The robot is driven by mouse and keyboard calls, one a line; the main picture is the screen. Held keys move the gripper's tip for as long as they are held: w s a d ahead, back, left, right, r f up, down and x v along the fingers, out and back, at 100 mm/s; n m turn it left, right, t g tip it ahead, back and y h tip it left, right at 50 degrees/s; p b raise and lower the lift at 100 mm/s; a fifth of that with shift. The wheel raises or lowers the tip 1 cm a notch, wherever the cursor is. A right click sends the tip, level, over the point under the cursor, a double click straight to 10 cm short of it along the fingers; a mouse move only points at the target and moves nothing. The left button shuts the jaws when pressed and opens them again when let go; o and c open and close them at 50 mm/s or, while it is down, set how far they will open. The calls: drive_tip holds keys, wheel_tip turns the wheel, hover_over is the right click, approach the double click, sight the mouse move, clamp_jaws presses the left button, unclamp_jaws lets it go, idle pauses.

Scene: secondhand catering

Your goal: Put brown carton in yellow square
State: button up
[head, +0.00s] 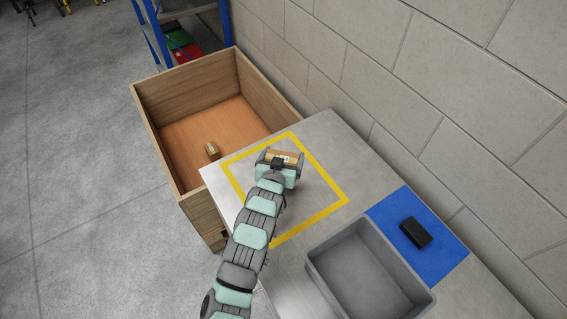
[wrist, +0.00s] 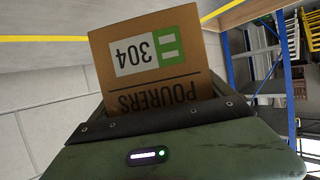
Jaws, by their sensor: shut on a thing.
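The brown carton (head: 284,156) is held in my gripper (head: 278,165), over the inside of the yellow square (head: 328,206) on the grey table. In the wrist view, the brown carton (wrist: 155,75) shows a white and green label reading 304 and the word POURERS, upside down. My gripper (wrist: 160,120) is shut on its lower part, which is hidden. I cannot tell whether the carton touches the table or hangs above it.
A wooden crate (head: 155,115) with a small brown item (head: 212,150) inside stands left of the table. A grey bin (head: 320,262) and a blue mat (head: 442,250) with a black box (head: 416,233) lie to the right. A block wall runs behind.

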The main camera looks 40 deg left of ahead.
drive_tip(key=shift+f, duration=2.1)
drive_tip(key=shift+f, duration=0.15)
drive_tip(key=o, duration=1.7)
drive_tip(key=shift+s+d+r, duration=0.1)
drive_tip(key=shift+r, duration=0.1)
drive_tip(key=v, duration=1.1)
drive_tip(key=shift+s+d+r, duration=0.1)
drive_tip(key=shift+s, duration=0.2)
